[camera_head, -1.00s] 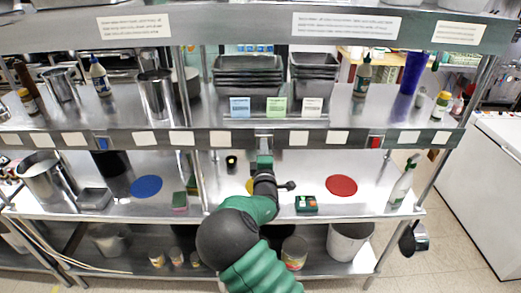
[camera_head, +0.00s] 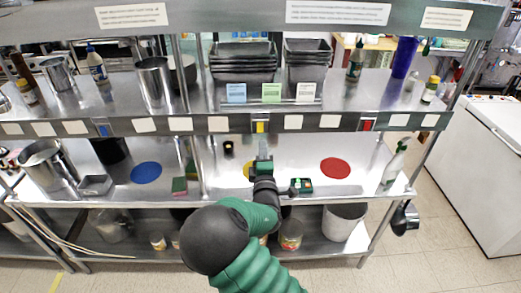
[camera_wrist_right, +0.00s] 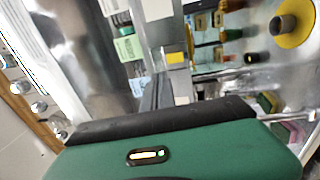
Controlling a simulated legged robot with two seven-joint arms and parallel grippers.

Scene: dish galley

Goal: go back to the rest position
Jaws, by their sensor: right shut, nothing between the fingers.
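My right gripper (camera_head: 263,157) is shut and empty. It is in front of the shelf unit, at the height of the middle shelf (camera_head: 310,150), and its arm comes up from the bottom of the head view. A yellow disc (camera_head: 248,171) is partly hidden behind it. The disc shows more fully in the right wrist view (camera_wrist_right: 312,18), with a round dark-topped thing on it. My left gripper is not in view.
A blue disc (camera_head: 146,173) and a red disc (camera_head: 335,168) lie on the middle shelf. A green box (camera_head: 305,186) and a spray bottle (camera_head: 393,167) stand right of my arm. Stacked dark bins (camera_head: 243,62) stand on the upper shelf. A white chest (camera_head: 485,175) is at right.

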